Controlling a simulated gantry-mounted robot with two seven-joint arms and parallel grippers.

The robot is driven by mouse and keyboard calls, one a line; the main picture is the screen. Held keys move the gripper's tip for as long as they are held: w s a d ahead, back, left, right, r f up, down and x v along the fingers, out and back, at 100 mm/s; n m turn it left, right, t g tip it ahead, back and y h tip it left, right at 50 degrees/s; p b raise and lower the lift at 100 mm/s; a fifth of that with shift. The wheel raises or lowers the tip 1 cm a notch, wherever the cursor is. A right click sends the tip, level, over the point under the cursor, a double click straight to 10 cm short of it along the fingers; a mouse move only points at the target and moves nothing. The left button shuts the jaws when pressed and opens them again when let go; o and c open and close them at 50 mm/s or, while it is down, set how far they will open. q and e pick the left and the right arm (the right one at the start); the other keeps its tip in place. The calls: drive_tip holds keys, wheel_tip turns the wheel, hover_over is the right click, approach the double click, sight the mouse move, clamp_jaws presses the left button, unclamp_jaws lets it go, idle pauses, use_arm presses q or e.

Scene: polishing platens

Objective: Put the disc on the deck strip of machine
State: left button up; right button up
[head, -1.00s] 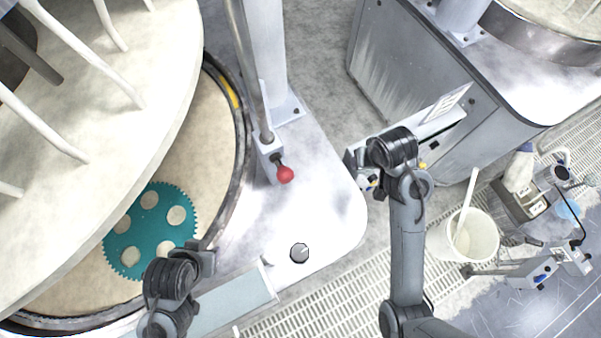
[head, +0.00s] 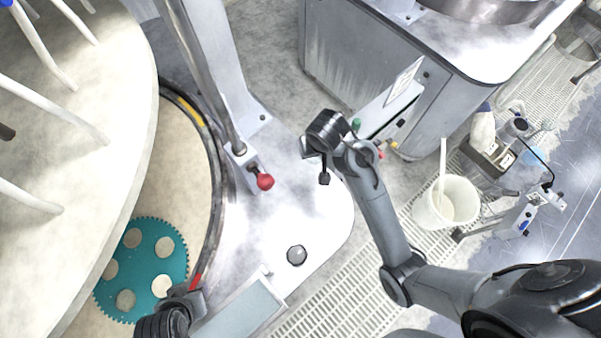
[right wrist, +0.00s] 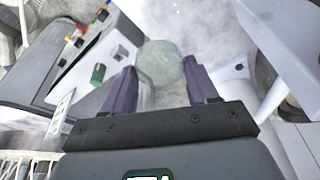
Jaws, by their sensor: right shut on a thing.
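A pale grey-green round disc (right wrist: 160,62) shows between the two purple fingers of my right gripper (right wrist: 163,82) in the right wrist view. The gripper is shut on it. In the head view the right wrist is above the rear part of the white deck strip (head: 315,215), beside the platen; its fingers and the disc cannot be made out there. My left gripper (head: 190,298) is at the lower left, near the platen rim and the teal toothed carrier (head: 172,268). Its fingertips are not clear.
A red knob (head: 265,182) on a post and a small round grey button (head: 297,255) stand on the deck. A grey cabinet (head: 350,75) is behind. A white bucket (head: 455,203) stands to the right. The deck around the button is clear.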

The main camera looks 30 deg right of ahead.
drive_tip(key=shift+w+a+f+m, duration=0.25)
drive_tip(key=shift+a+f+m, duration=0.05)
drive_tip(key=shift+a+m, duration=0.3)
drive_tip(key=s+a+f+p, duration=0.1)
drive_tip(key=s+f+p, duration=0.3)
drive_tip(key=f+p, duration=0.1)
drive_tip(key=shift+m, duration=0.3)
drive_tip(key=w+f+b, duration=0.1)
drive_tip(key=w+f, duration=0.1)
drive_tip(key=w, duration=0.1)
drive_tip(key=w+a+f, duration=0.1)
drive_tip(key=w+f, duration=0.1)
drive_tip(key=w, duration=0.2)
drive_tip(key=w+a+f+b, duration=0.1)
drive_tip(key=w+f, duration=0.1)
drive_tip(key=w, duration=0.2)
drive_tip(key=shift+a+f+b, duration=0.1)
drive_tip(key=shift+f+b, duration=0.2)
drive_tip(key=shift+b, duration=0.05)
drive_tip(key=shift+s+b+x, duration=0.15)
drive_tip(key=shift+s+x, duration=0.05)
drive_tip(key=shift+x, duration=0.8)
drive_tip(key=shift+s+b+x, duration=0.15)
drive_tip(key=shift+s+x, duration=0.05)
drive_tip(key=shift+x, duration=0.8)
drive_tip(key=shift+a+f, duration=0.1)
drive_tip(key=shift+f, duration=0.05)
drive_tip(key=shift+f, duration=0.1)
